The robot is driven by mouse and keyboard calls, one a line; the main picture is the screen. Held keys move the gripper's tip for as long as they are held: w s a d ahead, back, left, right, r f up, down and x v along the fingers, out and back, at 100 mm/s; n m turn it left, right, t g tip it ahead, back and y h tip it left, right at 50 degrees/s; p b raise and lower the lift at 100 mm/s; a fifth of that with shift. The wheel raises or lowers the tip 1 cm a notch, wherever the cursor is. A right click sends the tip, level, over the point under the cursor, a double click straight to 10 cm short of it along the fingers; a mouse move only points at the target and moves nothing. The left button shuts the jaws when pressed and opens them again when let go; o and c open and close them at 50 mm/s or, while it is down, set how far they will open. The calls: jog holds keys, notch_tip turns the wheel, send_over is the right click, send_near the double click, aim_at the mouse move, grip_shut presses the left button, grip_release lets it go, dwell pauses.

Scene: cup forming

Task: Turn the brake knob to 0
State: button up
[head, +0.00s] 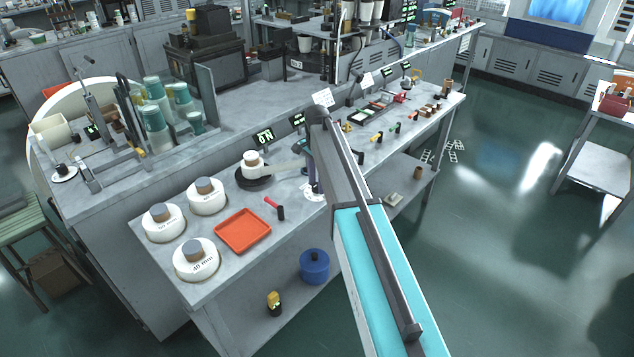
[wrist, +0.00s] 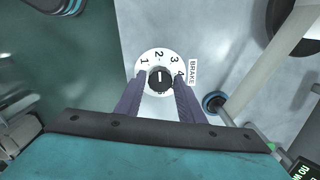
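The brake knob (wrist: 160,80) is a dark round knob with a pale mark. It sits in the middle of a white dial (wrist: 158,54) marked with 1, 2, 3, 4, beside a BRAKE label (wrist: 193,72). The mark points up in the wrist view, close to the 2. In the head view the dial (head: 314,195) shows at the bench's front edge, below my gripper.
A black round plate (head: 254,178) with a pale arm stands behind. Small tools lie to the right. A blue pot (head: 314,266) is on the lower shelf.

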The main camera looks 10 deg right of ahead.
jog(key=c, duration=0.6)
jog(key=shift+n, duration=0.5)
jog(key=n, duration=0.2)
jog(key=shift+d+n, duration=0.1)
jog(key=shift+n, duration=0.3)
jog(key=n, duration=0.4)
jog(key=shift+b, duration=0.4)
jog(key=n, duration=0.5)
jog(key=shift+n, duration=2.6)
